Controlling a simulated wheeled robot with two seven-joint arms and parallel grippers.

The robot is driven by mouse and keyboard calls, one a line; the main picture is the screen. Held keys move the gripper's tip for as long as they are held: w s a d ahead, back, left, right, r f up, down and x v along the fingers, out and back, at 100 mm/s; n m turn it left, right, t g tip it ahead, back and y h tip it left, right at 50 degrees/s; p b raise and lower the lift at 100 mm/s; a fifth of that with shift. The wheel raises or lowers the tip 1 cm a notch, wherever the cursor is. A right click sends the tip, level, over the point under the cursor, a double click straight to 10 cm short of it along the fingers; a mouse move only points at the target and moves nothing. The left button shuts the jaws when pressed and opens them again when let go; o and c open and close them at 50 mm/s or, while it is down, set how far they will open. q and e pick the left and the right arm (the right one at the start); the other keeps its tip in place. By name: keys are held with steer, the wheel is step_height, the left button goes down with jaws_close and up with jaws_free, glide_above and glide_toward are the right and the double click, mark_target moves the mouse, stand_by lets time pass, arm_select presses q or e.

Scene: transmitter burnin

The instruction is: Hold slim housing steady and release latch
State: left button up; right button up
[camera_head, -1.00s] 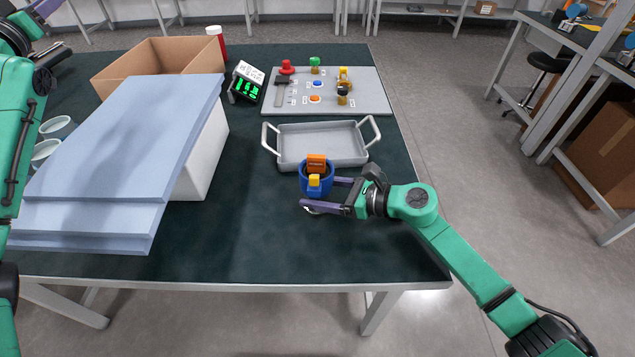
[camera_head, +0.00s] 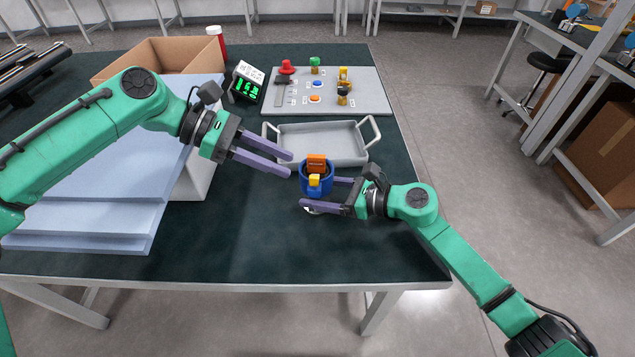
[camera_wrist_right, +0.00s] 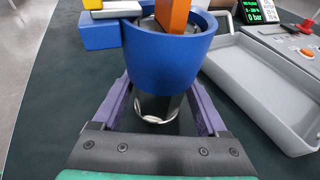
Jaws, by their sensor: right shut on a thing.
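The slim housing (camera_head: 316,182) stands on the dark table, with a blue collar around its top. An orange block (camera_head: 316,163) sticks up from the collar, and a small yellow piece (camera_head: 314,180), which may be the latch, sits on its near side. In the right wrist view the housing's lower body (camera_wrist_right: 160,106) is dark and shiny below the collar. My right gripper (camera_head: 318,194) is shut on the housing, one finger on each side. My left gripper (camera_head: 290,165) is open and empty, its fingertips just left of the collar, apparently not touching it.
A grey tray (camera_head: 368,157) with two handles lies behind the housing. Behind it are a grey panel (camera_head: 376,101) with knobs and buttons and a green-lit display (camera_head: 246,87). Blue sheets (camera_head: 95,215) and a cardboard box (camera_head: 160,58) fill the left. The table's front is clear.

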mark_target(312, 177)
arm_select(q)
steer(key=x, duration=0.4)
steer(key=s+x, duration=0.1)
steer(key=x, duration=0.2)
steer(key=shift+d, duration=0.1)
jaws_close()
stand_by(0.5)
